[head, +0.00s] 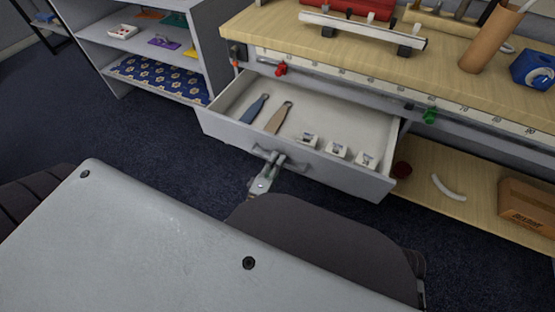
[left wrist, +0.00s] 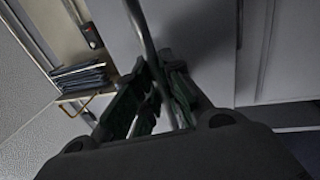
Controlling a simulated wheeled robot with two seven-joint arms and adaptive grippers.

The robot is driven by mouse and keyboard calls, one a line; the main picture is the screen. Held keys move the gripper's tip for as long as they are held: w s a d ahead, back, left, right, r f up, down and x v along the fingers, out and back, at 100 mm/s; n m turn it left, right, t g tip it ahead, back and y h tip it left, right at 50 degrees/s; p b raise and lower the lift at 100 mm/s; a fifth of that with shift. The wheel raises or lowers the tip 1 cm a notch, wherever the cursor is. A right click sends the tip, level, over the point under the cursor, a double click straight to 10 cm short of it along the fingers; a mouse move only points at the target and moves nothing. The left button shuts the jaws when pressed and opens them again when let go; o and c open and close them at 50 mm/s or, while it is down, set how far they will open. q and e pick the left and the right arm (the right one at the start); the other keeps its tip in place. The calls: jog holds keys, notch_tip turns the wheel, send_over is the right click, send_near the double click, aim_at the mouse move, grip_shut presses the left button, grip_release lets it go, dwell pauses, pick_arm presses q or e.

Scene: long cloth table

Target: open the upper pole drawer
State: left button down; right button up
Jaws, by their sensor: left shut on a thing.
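The upper pole drawer (head: 335,171) is grey and stands pulled out from under the long table, its inside showing. Its curved bar handle (head: 297,168) is at the middle of the drawer front. My left gripper (head: 274,163) is at the handle, shut on it. In the left wrist view the handle is a pale bar (left wrist: 138,22) running down between the dark fingers of my left gripper (left wrist: 156,98). Part of the handle is hidden by the fingers. My right gripper is not in view.
The drawer holds a blue tool (head: 254,109), a tan tool (head: 278,117) and three small white boxes (head: 336,150). The wooden table top (head: 290,48) is above it. A lower shelf with a cardboard box (head: 527,205) is at right; a grey shelf unit (head: 188,60) is at left.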

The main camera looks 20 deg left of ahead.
pick_arm(q)
jog(key=c, duration=1.5)
grip_release()
jog(key=shift+s, duration=0.1)
jog(key=shift+s+a+f, duration=0.1)
jog(key=shift+s+f, duration=0.3)
jog(key=shift+s, duration=1.55)
jog(key=shift+s+a+f, duration=0.1)
jog(key=shift+s+f, duration=0.3)
jog(key=shift+s, duration=1.5)
jog(key=shift+s+f, duration=0.4)
jog(key=shift+s, duration=1.55)
